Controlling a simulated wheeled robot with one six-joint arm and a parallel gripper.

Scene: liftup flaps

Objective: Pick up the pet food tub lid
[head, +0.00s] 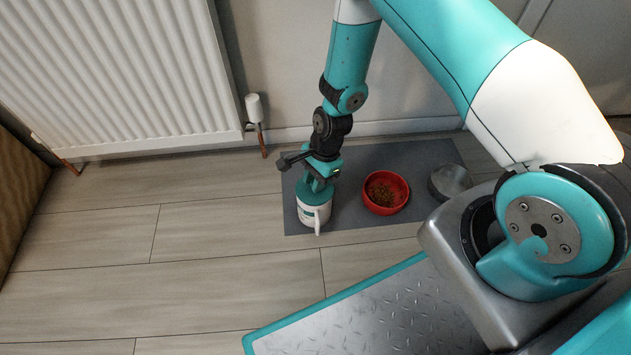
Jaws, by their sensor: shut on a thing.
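The pet food tub (312,214) is white with a handle on its near side and stands upright on a dark grey mat (350,220). Its teal lid (313,195) is at the top of the tub. My gripper (317,184) points down over the tub and is shut on the lid. I cannot tell whether the lid sits on the tub's rim or is slightly raised. My fingers hide part of the lid.
A red bowl of kibble (385,192) stands right of the tub on the mat, with a grey metal bowl (450,181) further right. A white radiator (115,75) and a pipe valve (255,108) are along the wall. The wooden floor at left is clear.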

